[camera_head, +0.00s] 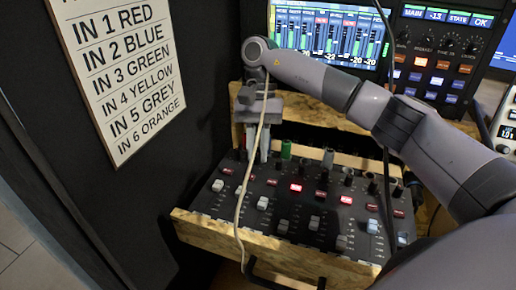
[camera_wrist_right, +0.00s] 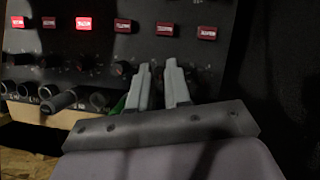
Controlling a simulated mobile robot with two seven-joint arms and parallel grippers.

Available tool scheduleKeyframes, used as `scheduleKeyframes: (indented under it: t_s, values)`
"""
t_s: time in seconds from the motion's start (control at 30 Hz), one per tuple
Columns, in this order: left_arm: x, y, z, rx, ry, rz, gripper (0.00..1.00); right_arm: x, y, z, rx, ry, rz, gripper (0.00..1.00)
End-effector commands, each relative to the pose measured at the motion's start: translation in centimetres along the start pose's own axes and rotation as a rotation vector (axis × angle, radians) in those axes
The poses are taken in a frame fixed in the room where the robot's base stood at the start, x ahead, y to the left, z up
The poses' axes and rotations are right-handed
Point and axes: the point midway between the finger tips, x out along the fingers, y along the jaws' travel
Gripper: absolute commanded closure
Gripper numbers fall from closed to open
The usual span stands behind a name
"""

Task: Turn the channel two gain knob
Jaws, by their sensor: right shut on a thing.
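The mixer panel (camera_head: 290,213) stands low in the middle of the head view, with rows of knobs, red buttons and faders. My right gripper (camera_head: 258,160) reaches down onto its upper left part, fingers pointing at the panel. In the right wrist view its two grey fingers (camera_wrist_right: 159,65) come close together at the panel, below the second red button (camera_wrist_right: 165,28) from the right. The gripper is shut on a small knob there, apparently the channel two gain knob, mostly hidden between the fingertips. My left gripper is not in view.
A green plug (camera_head: 286,149) and a grey plug (camera_head: 328,158) stand behind the knobs, close to the fingers. A pale cable (camera_head: 241,200) hangs across the panel's left part. A wooden rim (camera_head: 270,249) edges the front. A label board (camera_head: 125,70) hangs at left.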

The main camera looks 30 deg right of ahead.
Motion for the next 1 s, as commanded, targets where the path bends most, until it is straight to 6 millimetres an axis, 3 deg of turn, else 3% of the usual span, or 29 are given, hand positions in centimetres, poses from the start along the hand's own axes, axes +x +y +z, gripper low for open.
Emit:
scheduleKeyframes:
  t_s: [0.43, 0.47, 0.53, 0.87, 1.0]
  values:
    - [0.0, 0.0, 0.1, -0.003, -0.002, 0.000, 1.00, -0.1, 0.0, 0.0, -0.010, 0.001, 0.003, 1.00]
    - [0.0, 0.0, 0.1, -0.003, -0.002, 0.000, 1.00, -0.1, 0.0, 0.0, -0.010, 0.001, 0.003, 0.79]
    - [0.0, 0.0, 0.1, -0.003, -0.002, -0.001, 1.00, 0.0, 0.0, 0.0, -0.010, 0.001, 0.003, 0.57]
    - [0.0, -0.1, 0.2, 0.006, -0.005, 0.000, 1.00, -0.2, 0.0, 0.1, -0.009, 0.001, 0.003, 0.57]
    - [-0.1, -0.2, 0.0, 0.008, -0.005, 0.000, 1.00, -1.5, -0.1, 0.6, -0.010, 0.002, 0.001, 0.57]
